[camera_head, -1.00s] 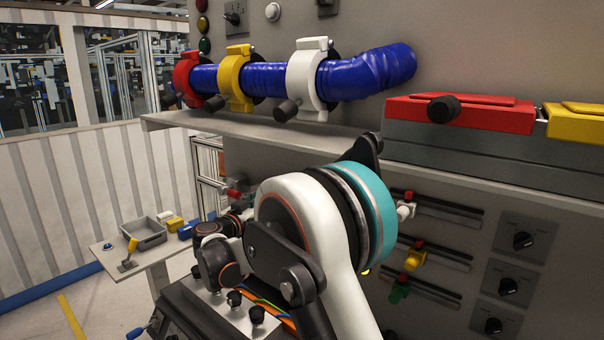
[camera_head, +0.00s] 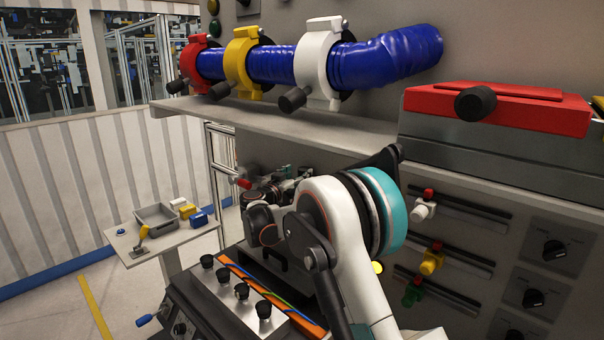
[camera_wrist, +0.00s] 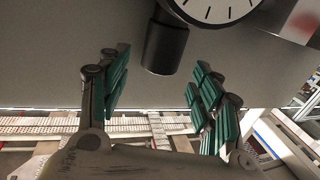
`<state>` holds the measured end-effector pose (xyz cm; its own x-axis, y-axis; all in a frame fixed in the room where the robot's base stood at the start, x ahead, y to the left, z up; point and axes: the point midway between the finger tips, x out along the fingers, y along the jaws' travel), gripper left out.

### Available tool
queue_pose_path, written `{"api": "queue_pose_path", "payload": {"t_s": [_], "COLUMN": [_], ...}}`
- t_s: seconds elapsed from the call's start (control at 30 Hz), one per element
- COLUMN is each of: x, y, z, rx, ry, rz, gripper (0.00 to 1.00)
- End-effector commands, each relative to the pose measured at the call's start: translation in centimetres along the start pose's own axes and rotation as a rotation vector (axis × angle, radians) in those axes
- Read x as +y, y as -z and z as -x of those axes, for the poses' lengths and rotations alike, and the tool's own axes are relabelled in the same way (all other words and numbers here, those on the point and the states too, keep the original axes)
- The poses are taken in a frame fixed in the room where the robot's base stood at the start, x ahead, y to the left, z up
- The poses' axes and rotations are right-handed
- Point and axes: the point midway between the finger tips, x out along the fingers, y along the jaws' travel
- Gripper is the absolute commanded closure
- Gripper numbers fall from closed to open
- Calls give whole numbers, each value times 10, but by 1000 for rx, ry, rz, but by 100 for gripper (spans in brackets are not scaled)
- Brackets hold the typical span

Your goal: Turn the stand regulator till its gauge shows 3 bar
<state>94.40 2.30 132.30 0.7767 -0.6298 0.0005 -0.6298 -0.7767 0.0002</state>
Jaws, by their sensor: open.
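The gauge (camera_wrist: 213,8) shows in part at the top of the wrist view, a white dial with black ticks, cut off by the frame edge. Its needle and numbers are not visible, so I cannot read it. A dark cylindrical knob (camera_wrist: 165,48), likely the regulator's, hangs just below and left of the dial. My gripper (camera_wrist: 158,70) is open, with teal-padded fingers to the left and right of the knob in the picture. The knob appears ahead of the fingers, with no visible contact. In the head view my arm hides most of the gripper, and I cannot make out the gauge.
A shelf (camera_head: 290,125) juts out below a blue hose (camera_head: 385,60) with red, yellow and white clamps. A red-lidded box (camera_head: 530,108) is at right, above sliders and rotary switches (camera_head: 553,250). A small side table (camera_head: 185,238) with a grey bin stands at left.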

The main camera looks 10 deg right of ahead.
Motion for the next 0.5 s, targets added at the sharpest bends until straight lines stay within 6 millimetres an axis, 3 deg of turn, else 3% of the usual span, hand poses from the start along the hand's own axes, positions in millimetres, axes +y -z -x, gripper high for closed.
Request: {"api": "queue_pose_path", "payload": {"t_s": [0.2, 0.5], "x": [0, 0], "y": [0, 0], "z": [-29, -37], "rx": [0, 0], "ry": [-1, 1], "rz": [0, 0], "gripper": [41, 41]}}
